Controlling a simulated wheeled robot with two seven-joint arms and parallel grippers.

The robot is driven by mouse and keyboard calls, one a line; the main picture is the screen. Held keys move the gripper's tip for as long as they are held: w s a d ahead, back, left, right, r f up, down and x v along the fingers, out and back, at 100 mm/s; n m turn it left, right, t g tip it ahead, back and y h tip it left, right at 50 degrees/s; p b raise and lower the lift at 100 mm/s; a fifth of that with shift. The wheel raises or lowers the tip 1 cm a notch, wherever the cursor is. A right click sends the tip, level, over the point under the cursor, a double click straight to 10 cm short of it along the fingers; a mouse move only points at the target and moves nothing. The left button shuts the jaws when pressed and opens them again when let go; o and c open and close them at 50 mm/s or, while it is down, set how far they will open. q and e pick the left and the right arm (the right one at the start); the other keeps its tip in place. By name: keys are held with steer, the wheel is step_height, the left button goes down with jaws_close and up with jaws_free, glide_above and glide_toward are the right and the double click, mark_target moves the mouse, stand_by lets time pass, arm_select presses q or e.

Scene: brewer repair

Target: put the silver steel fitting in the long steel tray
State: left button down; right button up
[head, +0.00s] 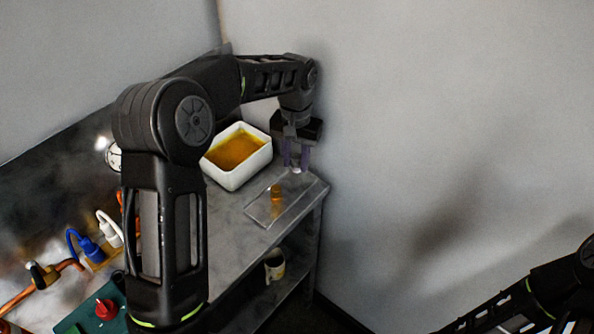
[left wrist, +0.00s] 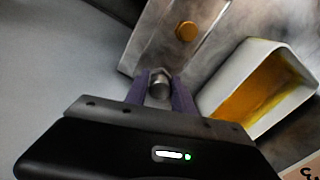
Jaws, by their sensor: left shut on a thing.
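My left gripper (head: 296,157) is at the far right end of the bench, fingers pointing down. It is shut on the silver steel fitting (left wrist: 160,84), which shows between the purple fingertips in the left wrist view. In the head view the fitting is small and mostly hidden by the fingers. The long steel tray (head: 262,211) lies flat on the bench just in front of the gripper; it also shows in the left wrist view (left wrist: 150,45). A brass-coloured fitting (head: 277,194) is in the tray. My right arm is at the lower right; its gripper is out of view.
A white bin (head: 233,178) with amber contents stands beside the tray, left of the gripper. Blue (head: 88,247) and white fittings, a copper pipe and a green mat with a red knob (head: 106,309) are at the left. A mug (head: 275,264) stands on the lower shelf.

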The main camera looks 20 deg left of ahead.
mark_target(296, 170)
arm_select(q)
step_height(296, 170, down, 4)
steer(key=shift+r+p, duration=0.1)
steer(key=shift+p, duration=0.5)
steer(key=shift+w+f+p, duration=0.1)
steer(key=shift+f+p, duration=0.15)
steer(key=shift+p, duration=0.15)
steer(key=shift+w+f, duration=0.1)
steer(key=shift+f, duration=0.2)
steer(key=shift+f+b, duration=0.25)
steer(key=shift+b, duration=0.05)
steer(key=c, duration=1.3)
jaws_free()
steer(key=shift+c, duration=0.2)
steer(key=shift+r, duration=0.15)
